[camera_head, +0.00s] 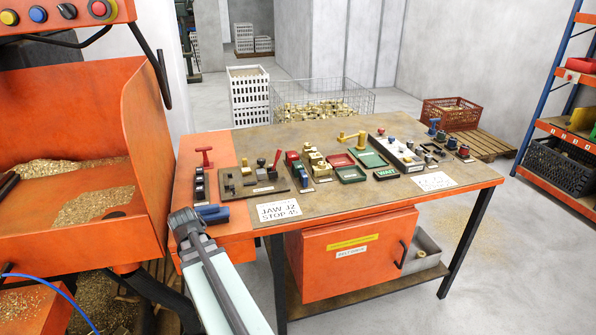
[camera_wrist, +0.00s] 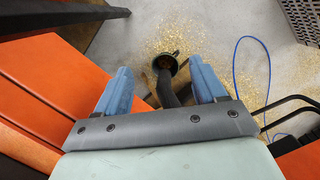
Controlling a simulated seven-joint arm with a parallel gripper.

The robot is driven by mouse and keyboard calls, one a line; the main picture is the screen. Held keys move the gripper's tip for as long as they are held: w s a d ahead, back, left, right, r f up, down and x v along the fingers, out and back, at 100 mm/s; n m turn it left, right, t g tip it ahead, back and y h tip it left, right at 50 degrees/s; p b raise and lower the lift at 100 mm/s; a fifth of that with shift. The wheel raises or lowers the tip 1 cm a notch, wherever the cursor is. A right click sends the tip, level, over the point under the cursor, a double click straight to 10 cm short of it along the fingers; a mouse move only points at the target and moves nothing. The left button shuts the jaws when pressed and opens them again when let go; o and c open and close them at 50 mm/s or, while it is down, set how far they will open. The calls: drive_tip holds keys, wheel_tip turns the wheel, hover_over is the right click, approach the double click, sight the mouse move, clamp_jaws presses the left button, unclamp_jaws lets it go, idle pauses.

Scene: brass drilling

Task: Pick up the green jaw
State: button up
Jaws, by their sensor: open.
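A small dark green block (camera_head: 298,169), which looks like the green jaw, sits on the workbench in a row between red blocks. It is small in the head view, so its shape is hard to tell. It does not show in the wrist view. My gripper (camera_head: 213,212) is at the bench's left front, well left of the block and apart from it. In the wrist view, its two blue fingers (camera_wrist: 161,84) are spread with nothing held between them.
The bench (camera_head: 350,205) holds a dark fixture block (camera_head: 240,182), small red and green trays (camera_head: 351,174), a "JAW J2 STOP 45" card (camera_head: 278,211) and a red-handled lever (camera_head: 275,160). An orange machine (camera_head: 150,110) stands left. In the wrist view, a dark post (camera_wrist: 167,85) stands below the fingers.

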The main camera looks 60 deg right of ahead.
drive_tip(key=s+d+r, duration=0.1)
drive_tip(key=d+r, duration=0.6)
drive_tip(key=r, duration=0.4)
drive_tip(key=d+r+m, duration=0.1)
drive_tip(key=d, duration=0.2)
drive_tip(key=w+d+r+m+t, duration=0.1)
drive_tip(key=d, duration=0.3)
drive_tip(key=d+r+t, duration=0.1)
drive_tip(key=d, duration=0.2)
drive_tip(key=shift+w+d+m+h, duration=0.4)
drive_tip(key=d+r+m+t, duration=0.1)
drive_tip(key=d+r+m, duration=0.25)
drive_tip(key=d, duration=0.85)
drive_tip(key=m+t+h, duration=0.2)
drive_tip(key=m, duration=0.2)
approach(298, 164)
drive_tip(key=x, duration=0.3)
drive_tip(key=shift+w+d, duration=0.15)
drive_tip(key=shift+d, duration=0.25)
drive_tip(key=shift+a+x, duration=0.2)
drive_tip(key=shift+x, duration=1.25)
drive_tip(key=shift+a+x, duration=0.15)
drive_tip(key=shift+x, duration=1.25)
drive_tip(key=shift+f, duration=0.1)
clamp_jaws()
